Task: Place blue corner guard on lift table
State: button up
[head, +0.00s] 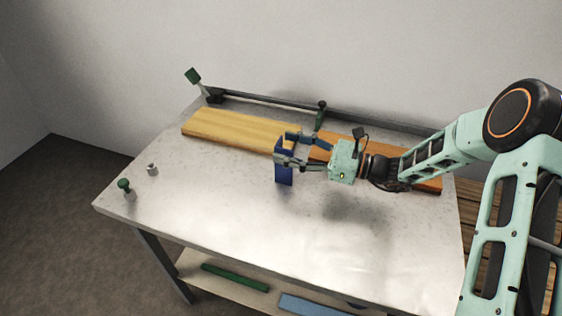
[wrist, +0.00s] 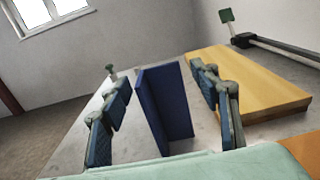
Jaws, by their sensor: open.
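The blue corner guard (head: 285,176) stands upright on the grey table top (head: 220,205), near its middle. It is an L-shaped piece with two flat walls. My gripper (head: 283,148) is open, and its fingers reach to the left around the guard. In the wrist view the blue corner guard (wrist: 165,105) stands between the two spread fingers of my gripper (wrist: 160,95), with gaps showing on both sides. In the head view the near finger hides part of the guard.
A yellow board (head: 235,130) and an orange-brown board (head: 425,181) lie along the back, before a dark rail (head: 270,103). A green-topped knob (head: 124,186) and a small grey piece (head: 152,169) sit at the left edge. The front of the table is clear.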

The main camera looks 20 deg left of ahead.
jog(key=a, duration=0.6)
jog(key=shift+s+f, duration=0.2)
jog(key=shift+a, duration=0.1)
jog(key=shift+c, duration=0.6)
jog(key=c, duration=1.3)
grip_shut()
